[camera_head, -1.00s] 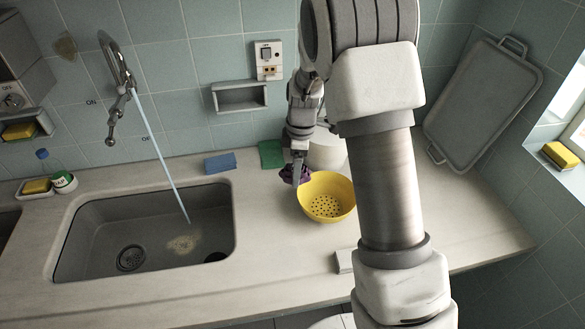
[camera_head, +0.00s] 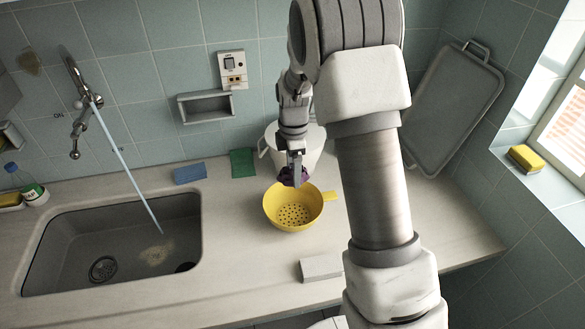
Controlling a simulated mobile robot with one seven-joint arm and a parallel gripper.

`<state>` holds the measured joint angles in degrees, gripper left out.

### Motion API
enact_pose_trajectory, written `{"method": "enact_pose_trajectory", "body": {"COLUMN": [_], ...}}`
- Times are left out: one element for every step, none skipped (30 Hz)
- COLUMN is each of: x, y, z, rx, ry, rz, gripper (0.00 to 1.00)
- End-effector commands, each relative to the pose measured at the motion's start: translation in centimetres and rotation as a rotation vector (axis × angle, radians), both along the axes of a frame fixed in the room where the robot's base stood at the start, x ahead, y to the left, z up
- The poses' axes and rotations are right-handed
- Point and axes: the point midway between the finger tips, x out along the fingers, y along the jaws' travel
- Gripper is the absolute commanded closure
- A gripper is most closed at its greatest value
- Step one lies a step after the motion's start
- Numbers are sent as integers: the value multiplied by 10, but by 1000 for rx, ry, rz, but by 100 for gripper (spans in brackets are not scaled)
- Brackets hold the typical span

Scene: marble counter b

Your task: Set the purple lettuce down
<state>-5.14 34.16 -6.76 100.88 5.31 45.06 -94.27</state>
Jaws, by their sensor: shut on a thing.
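The purple lettuce (camera_head: 288,177) is a small dark purple clump, partly hidden by the fingers. My gripper (camera_head: 296,176) points down and is shut on it. It holds the lettuce at the back rim of the yellow colander (camera_head: 293,207), in front of a white pot. I cannot tell whether the lettuce touches the rim. The colander looks empty, with its holes showing at the bottom.
A white pot (camera_head: 311,150) stands behind the colander. A blue sponge (camera_head: 190,173) and a green cloth (camera_head: 242,162) lie near the wall. The sink (camera_head: 110,240) with running water is left. A pale block (camera_head: 321,267) lies in front. Counter between sink and colander is clear.

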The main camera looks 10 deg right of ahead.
Motion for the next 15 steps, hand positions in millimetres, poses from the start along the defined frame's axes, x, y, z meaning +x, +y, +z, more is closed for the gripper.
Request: {"method": "enact_pose_trajectory", "body": {"x": [0, 0, 0, 0, 0, 0, 0, 0, 0, 0, 0, 0, 0, 0, 0], "y": [0, 0, 0, 0, 0, 1, 1, 1, 1, 1, 0, 0, 0, 0, 0], "z": [-6, -8, -11, -14, -17, -22, -25, -29, -34, -37, -41, -46, -50, -53, -58], "rx": [0, 0, 0, 0, 0, 1, 1, 1, 0, 0, 0, 0, -1, -1, 0], "ry": [1, 1, 1, 1, 1, 1, 1, 1, 2, 2, 2, 2, 1, 1, 1], "rz": [0, 0, 0, 0, -1, -1, -1, -1, -1, -1, -1, 0, 0, 0, -1], "gripper": [76, 76, 76, 76, 76, 76, 76, 76, 76, 76, 76, 76, 76, 76, 76]}}
